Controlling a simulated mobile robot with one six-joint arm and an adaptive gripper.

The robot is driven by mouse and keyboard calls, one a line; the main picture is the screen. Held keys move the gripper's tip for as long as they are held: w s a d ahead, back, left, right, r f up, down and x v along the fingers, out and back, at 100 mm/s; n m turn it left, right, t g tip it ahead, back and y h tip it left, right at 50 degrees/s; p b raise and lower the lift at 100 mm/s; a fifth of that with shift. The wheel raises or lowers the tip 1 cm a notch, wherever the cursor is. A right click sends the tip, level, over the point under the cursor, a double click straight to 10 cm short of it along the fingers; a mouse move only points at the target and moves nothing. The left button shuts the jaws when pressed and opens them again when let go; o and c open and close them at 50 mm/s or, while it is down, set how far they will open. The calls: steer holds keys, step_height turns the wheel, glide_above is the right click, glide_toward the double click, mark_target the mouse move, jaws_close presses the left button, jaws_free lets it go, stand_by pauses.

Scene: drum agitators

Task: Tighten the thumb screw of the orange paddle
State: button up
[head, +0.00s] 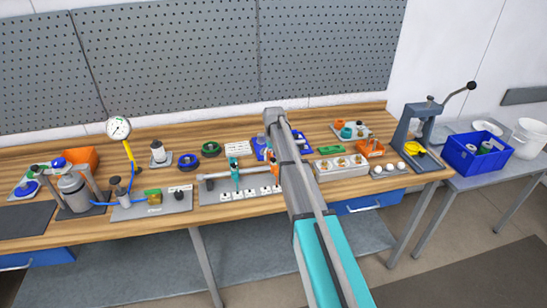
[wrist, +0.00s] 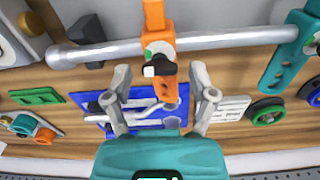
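The orange paddle (wrist: 155,20) hangs on a horizontal grey rod (wrist: 215,42) in the wrist view. Its thumb screw (wrist: 160,70) is a small black knob with a white part, on the paddle's near face. My gripper (wrist: 161,72) is open, with one finger on each side of the paddle around the screw's level. I see gaps on both sides; neither finger clearly touches. In the head view the orange paddle (head: 274,165) shows beside my arm, which hides the screw and my gripper.
A teal paddle (wrist: 292,50) hangs on the same rod; it also shows in the head view (head: 235,175). A blue board (wrist: 150,112) lies beyond the rod. A gauge (head: 118,129) stands to the left and a lever press (head: 415,130) to the right on the bench.

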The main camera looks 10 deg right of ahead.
steer(key=shift+n, duration=0.4)
steer(key=n, duration=0.5)
steer(key=shift+n, duration=0.4)
steer(key=n, duration=0.6)
steer(key=shift+n, duration=0.4)
step_height(320, 180, up, 14)
steer(key=p, duration=1.4)
steer(key=s+a+f+m+b, duration=0.1)
steer(key=s+f+m+b, duration=0.3)
steer(key=s, duration=0.6)
steer(key=s+a+f+m+b, duration=0.1)
steer(key=s+f+m+b, duration=0.2)
steer(key=s+f+b, duration=0.3)
steer(key=s+a+f+m+b, duration=0.2)
steer(key=s+f+m+b, duration=0.2)
steer(key=s, duration=1)
steer(key=shift+f+m+b, duration=0.3)
steer(key=shift+f+b, duration=0.6)
steer(key=shift+m, duration=0.5)
steer(key=s, duration=0.5)
steer(key=shift+a, duration=0.3)
